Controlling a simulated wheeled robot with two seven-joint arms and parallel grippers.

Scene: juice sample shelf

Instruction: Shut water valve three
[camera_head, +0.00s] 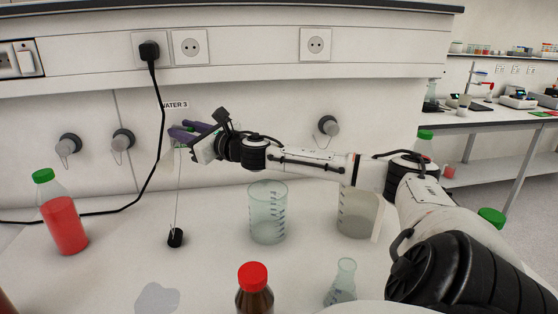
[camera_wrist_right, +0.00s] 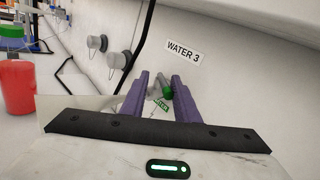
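The WATER 3 label (camera_wrist_right: 183,50) is on the white wall panel and also shows in the head view (camera_head: 175,105). Below it, the valve (camera_wrist_right: 167,92) has a grey body and a green part, with a small green tag (camera_wrist_right: 161,104). My right gripper (camera_wrist_right: 158,78) has its two purple fingers apart, one on each side of the valve in the wrist view. I cannot tell whether they touch it. In the head view the right gripper (camera_head: 181,129) is at the wall and hides most of the valve. My left gripper is not in view.
Grey wall fittings (camera_head: 123,139) stand left of the valve, another (camera_head: 328,125) to the right. A black cable (camera_head: 157,110) hangs nearby. A thin line drops to a black piece (camera_head: 176,238). A red-filled bottle (camera_head: 64,222), beaker (camera_head: 267,212), flask (camera_head: 342,282) and brown bottle (camera_head: 254,292) stand below.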

